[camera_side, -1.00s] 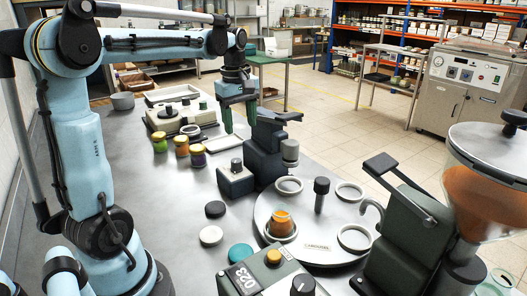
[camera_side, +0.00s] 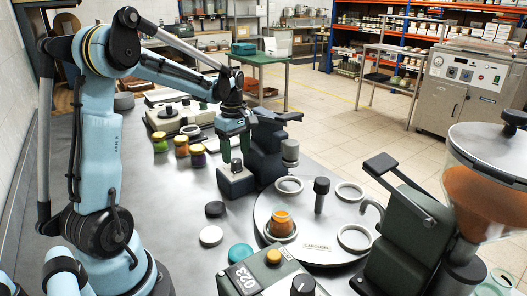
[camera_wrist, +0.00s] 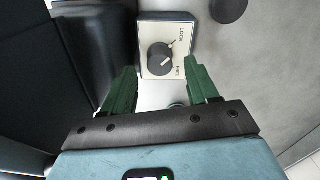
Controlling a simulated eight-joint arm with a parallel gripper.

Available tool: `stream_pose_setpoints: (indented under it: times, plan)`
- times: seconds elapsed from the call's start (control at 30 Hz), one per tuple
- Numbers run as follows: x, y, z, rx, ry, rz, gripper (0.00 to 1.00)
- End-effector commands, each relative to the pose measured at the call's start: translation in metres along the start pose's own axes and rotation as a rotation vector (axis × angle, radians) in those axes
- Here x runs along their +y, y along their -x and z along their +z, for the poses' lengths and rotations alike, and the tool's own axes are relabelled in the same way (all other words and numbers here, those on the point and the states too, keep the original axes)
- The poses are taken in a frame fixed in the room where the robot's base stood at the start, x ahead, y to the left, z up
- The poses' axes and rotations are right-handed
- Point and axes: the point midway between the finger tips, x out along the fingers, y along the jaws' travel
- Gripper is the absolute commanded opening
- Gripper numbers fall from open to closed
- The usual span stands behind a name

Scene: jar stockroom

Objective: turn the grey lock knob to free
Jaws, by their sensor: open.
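The grey lock knob (camera_wrist: 158,60) sits on a pale plate marked LOCK and FREE, on top of a dark box (camera_side: 235,183). The knob also shows in the side view (camera_side: 237,166). Its white pointer line slants up and right, toward the LOCK marking. My gripper (camera_side: 236,157) points down over the box. In the wrist view my gripper (camera_wrist: 160,72) is open, its green fingers left and right of the knob with a gap on each side. How far the fingertips are above the plate is hard to tell.
A dark machine body (camera_side: 264,155) stands close beside the box. A round turntable (camera_side: 267,232) with rings, a black post (camera_side: 321,195) and an orange jar (camera_side: 281,223) is in front. Several lidded jars (camera_side: 182,147) stand behind left. Loose lids (camera_side: 211,236) lie on open steel table.

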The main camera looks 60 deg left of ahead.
Motion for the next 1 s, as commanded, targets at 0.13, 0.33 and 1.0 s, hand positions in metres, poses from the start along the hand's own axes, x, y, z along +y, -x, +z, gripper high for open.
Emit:
stream_pose_setpoints:
  times: [0.13,0.33,1.0]
  plan:
    - [0.000,-0.015,0.000,0.000,0.000,0.000,0.59]
    - [0.000,-0.022,0.000,0.000,0.000,0.000,0.59]
    - [0.000,-0.022,0.000,0.000,-0.001,-0.001,0.03]
